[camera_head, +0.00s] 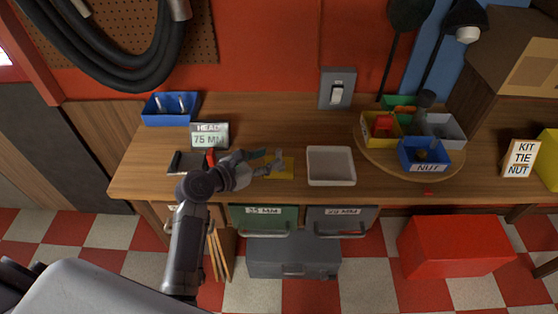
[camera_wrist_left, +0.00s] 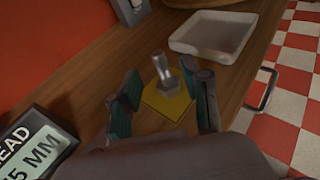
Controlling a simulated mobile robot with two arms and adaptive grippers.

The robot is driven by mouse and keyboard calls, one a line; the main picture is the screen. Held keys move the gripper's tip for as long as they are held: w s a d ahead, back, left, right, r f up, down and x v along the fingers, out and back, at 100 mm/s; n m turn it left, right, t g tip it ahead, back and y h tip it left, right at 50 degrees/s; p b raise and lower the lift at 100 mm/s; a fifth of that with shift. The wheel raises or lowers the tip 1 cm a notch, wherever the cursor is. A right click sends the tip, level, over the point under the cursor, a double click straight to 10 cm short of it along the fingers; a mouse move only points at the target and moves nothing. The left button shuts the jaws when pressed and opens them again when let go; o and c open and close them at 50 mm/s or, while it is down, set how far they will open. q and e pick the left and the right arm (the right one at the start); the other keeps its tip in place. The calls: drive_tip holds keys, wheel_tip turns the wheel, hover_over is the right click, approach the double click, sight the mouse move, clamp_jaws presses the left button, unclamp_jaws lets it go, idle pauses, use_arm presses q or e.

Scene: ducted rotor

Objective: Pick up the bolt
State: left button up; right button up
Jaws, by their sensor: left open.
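A silver bolt (camera_wrist_left: 163,72) stands upright, head down, on a yellow square mat (camera_wrist_left: 163,104) on the wooden workbench. In the head view the mat (camera_head: 287,174) lies near the middle of the bench, partly hidden by my gripper. My left gripper (camera_head: 266,164) reaches over the mat from the left. In the left wrist view my left gripper (camera_wrist_left: 168,88) is open, with one finger on each side of the bolt and a gap at both sides. My right gripper is not in view.
A white empty tray (camera_head: 331,181) sits right of the mat. A "HEAD 75 MM" sign (camera_head: 209,136) and a blue bin (camera_head: 171,119) with metal pieces are at left. A round board (camera_head: 375,165) with several bins, one labelled NUT, is at right.

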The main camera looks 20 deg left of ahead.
sight(277, 156)
use_arm(q)
drive_tip(key=p+x, duration=0.1)
drive_tip(key=x, duration=0.4)
drive_tip(key=shift+w+d+f, duration=0.1)
drive_tip(key=shift+f, duration=0.1)
drive_tip(key=shift+c, duration=1.2)
clamp_jaws()
